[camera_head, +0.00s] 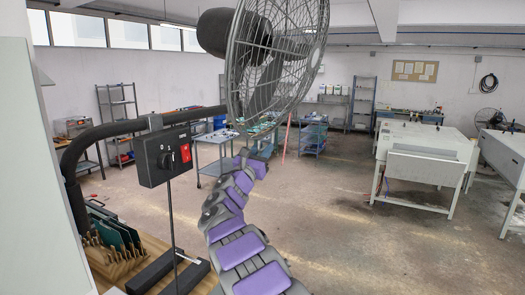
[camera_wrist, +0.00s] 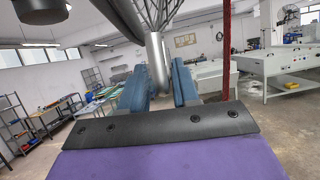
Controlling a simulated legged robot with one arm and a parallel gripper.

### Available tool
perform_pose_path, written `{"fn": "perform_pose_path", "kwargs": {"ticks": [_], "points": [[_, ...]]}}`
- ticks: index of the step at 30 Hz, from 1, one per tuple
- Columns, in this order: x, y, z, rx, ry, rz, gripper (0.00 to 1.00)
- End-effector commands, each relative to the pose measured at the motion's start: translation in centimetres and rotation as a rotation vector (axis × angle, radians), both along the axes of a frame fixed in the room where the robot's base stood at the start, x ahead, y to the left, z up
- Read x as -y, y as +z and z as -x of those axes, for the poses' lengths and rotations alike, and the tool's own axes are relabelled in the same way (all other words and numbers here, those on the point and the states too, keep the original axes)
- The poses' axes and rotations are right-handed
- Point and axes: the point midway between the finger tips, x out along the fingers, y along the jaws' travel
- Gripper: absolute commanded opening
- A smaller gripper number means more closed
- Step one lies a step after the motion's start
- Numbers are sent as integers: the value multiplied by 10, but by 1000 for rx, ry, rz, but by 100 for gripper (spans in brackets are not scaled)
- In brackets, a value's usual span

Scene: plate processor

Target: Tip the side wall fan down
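The wall fan (camera_head: 272,50) is at the top middle of the head view, with a round wire cage and a dark motor housing (camera_head: 222,32) behind it. Its cage stands nearly upright, facing right. My purple arm rises to the fan's lower edge, where my gripper (camera_head: 255,158) is small in the head view. In the wrist view, my two blue fingers (camera_wrist: 160,85) stand apart on either side of a grey cylindrical handle (camera_wrist: 157,62) below the fan's cage wires (camera_wrist: 165,14). I cannot tell whether the fingers press on it.
A black control box with a red switch (camera_head: 185,153) hangs on a dark bent pipe (camera_head: 75,160) to the left. A wooden rack (camera_head: 130,262) with green plates is below it. White machines (camera_head: 430,150) stand at the right. The middle floor is clear.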

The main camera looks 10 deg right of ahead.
Motion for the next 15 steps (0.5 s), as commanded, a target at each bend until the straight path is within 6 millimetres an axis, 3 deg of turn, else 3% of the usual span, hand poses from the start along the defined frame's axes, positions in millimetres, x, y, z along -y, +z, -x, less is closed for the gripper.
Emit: {"fn": "perform_pose_path", "kwargs": {"ticks": [9,15], "points": [[1,0,-1,0,0,-1,0],[1,0,-2,-1,0,-1,0]]}}
